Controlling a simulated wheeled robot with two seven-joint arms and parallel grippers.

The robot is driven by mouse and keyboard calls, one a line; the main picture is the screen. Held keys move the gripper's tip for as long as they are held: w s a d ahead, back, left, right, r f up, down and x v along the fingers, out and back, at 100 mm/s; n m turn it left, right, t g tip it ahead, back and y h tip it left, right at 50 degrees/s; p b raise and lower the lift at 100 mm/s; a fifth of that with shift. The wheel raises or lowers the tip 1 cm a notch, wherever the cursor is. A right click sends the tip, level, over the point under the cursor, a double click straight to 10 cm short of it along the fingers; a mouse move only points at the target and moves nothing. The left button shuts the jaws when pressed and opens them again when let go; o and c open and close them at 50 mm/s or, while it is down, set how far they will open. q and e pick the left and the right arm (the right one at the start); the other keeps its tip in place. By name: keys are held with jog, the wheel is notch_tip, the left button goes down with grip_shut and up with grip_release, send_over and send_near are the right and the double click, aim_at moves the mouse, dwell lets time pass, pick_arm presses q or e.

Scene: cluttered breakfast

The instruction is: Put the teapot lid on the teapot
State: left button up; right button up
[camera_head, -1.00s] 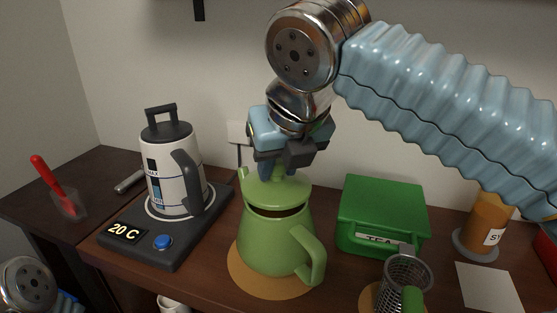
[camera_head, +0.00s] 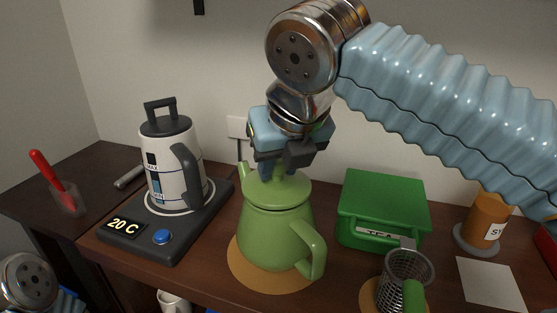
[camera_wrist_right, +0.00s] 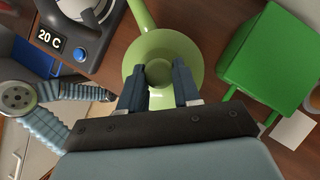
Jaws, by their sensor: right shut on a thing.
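The green teapot (camera_head: 275,240) stands upright on a round cork mat (camera_head: 240,272), its handle towards the front right. The green teapot lid (camera_head: 280,190) sits at the teapot's mouth, with no dark gap showing between them. My right gripper (camera_head: 284,172) is above the teapot and shut on the lid's knob. The right wrist view shows its two fingers (camera_wrist_right: 160,88) on either side of the knob, over the lid (camera_wrist_right: 138,78). Part of my left arm shows at the lower left; its gripper is out of view.
A white kettle (camera_head: 172,170) on its black base (camera_head: 190,235) stands left of the teapot. A green tea box (camera_head: 383,205) and a mesh strainer (camera_head: 405,275) are on the right. An orange jar (camera_head: 487,218) and a white card (camera_head: 488,283) are farther right.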

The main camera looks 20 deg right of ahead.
aim_at(278, 162)
jog(key=shift+f+b, duration=0.3)
jog(key=shift+f, duration=0.25)
jog(key=o, duration=1.1)
jog(key=shift+o, duration=0.2)
jog(key=shift+r, duration=0.1)
notch_tip(278, 162, up, 4)
jog(key=p, duration=0.3)
jog(key=shift+f+p, duration=0.25)
jog(key=shift+p, duration=0.1)
notch_tip(278, 162, up, 2)
jog(key=shift+r+p, duration=0.25)
jog(key=shift+p, duration=0.8)
